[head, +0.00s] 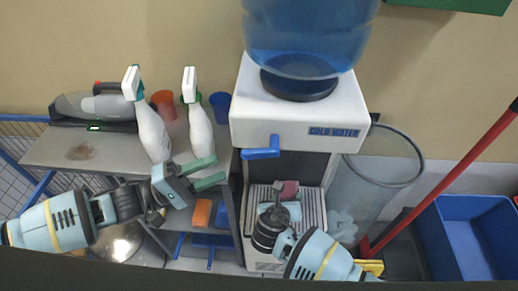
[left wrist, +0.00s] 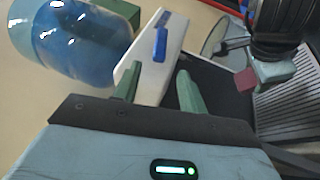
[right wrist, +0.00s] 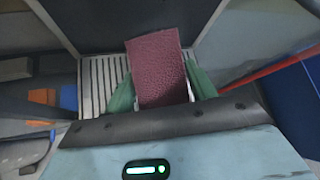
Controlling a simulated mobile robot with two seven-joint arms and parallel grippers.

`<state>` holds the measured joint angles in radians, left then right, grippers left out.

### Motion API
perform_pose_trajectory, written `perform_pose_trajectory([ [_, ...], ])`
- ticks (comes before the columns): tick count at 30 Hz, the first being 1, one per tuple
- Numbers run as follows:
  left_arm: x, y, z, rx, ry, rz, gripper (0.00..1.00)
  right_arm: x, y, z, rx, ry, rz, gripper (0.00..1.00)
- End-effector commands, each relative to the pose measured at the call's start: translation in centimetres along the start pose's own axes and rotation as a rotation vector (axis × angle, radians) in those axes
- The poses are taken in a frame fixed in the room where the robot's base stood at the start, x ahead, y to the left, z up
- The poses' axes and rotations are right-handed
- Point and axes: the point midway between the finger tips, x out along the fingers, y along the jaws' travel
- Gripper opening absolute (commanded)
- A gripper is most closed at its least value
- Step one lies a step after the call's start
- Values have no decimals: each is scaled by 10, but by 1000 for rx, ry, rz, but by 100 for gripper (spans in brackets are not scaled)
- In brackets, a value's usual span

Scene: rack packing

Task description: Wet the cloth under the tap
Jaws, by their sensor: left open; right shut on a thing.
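A dark red cloth (right wrist: 158,65) is held between the fingers of my right gripper (right wrist: 162,92), which is shut on it. In the head view the cloth (head: 288,190) shows above the slotted drip tray (head: 312,217) of the water dispenser (head: 300,108). The blue tap lever (head: 261,149) sticks out from the dispenser's front, above and left of the cloth. My left gripper (head: 211,174) is open and empty, left of the dispenser and lower than the lever. The left wrist view shows the lever (left wrist: 160,45) beyond the open fingers (left wrist: 155,90). The tap's outlet is hidden.
Two white spray bottles (head: 150,125), a handheld vacuum (head: 95,106), an orange cup (head: 164,103) and a blue cup (head: 220,107) stand on the shelf at left. A blue bin (head: 440,235) and red pole (head: 440,183) are at right.

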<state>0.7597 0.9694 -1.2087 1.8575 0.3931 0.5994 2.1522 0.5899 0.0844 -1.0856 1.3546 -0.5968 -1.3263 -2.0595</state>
Motion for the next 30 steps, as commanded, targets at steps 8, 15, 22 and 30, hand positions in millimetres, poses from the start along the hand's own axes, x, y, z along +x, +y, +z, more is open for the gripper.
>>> perform_pose_trajectory([
  [8,44,2,1,1,-3,6,42,0,0,0,0,-1,0,38],
  [15,86,2,1,1,-2,5,42,0,0,0,0,-1,0,38],
  [22,110,1,0,0,0,3,42,0,0,0,0,-1,0,38],
  [30,116,1,0,0,1,2,42,0,0,0,0,-1,0,38],
])
